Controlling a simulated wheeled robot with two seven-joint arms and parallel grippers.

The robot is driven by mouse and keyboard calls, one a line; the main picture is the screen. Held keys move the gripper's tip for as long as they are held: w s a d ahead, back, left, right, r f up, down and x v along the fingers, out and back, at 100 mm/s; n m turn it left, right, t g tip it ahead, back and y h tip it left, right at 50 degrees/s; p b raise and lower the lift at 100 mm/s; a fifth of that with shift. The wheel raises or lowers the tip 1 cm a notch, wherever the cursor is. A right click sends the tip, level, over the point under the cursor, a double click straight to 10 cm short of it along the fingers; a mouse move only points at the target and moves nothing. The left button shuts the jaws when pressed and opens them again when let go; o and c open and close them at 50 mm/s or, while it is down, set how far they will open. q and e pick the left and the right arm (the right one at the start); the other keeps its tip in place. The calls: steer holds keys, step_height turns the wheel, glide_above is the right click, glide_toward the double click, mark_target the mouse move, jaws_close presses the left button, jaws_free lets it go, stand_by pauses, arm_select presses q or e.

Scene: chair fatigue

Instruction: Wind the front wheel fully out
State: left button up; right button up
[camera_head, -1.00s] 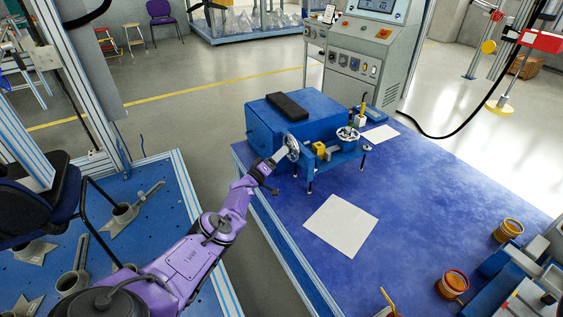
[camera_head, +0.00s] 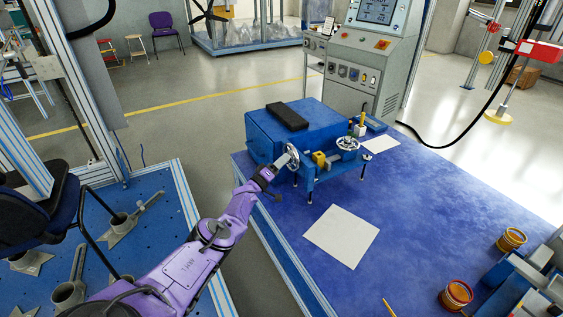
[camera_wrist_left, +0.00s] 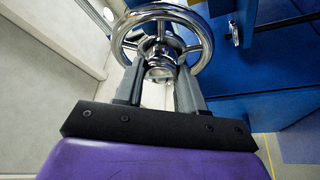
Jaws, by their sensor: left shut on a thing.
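A blue machine box (camera_head: 270,138) stands on the blue bench. A chrome handwheel (camera_head: 292,155) is on its near side, and a second chrome handwheel (camera_head: 347,143) lies further right on the same machine. My left gripper (camera_head: 281,164) reaches the nearer wheel from the lower left. In the left wrist view its two fingers (camera_wrist_left: 160,77) are on either side of the middle of a spoked chrome wheel (camera_wrist_left: 194,55), shut on it. The exact contact is partly hidden by the fingers. My right gripper is out of view.
A black block (camera_head: 287,116) lies on the box, and a yellow block (camera_head: 319,158) sits between the wheels. A white sheet (camera_head: 342,236) lies in front on the bench (camera_head: 440,190). A grey control console (camera_head: 362,70) stands behind. Tins (camera_head: 455,296) stand at lower right.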

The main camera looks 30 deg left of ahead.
arm_select(q)
steer(key=shift+r+n+g+y+p, duration=0.1)
steer(key=shift+n+g+y+p, duration=0.35)
steer(key=shift+n+p, duration=1.1)
steer(key=shift+n+g+y+p, duration=0.35)
steer(key=shift+n+g+p, duration=0.2)
steer(key=shift+n+p, duration=0.95)
steer(key=shift+n, duration=0.35)
steer(key=shift+d, duration=0.1)
steer(key=o, duration=1)
steer(key=shift+b, duration=0.3)
steer(key=shift+o, duration=0.2)
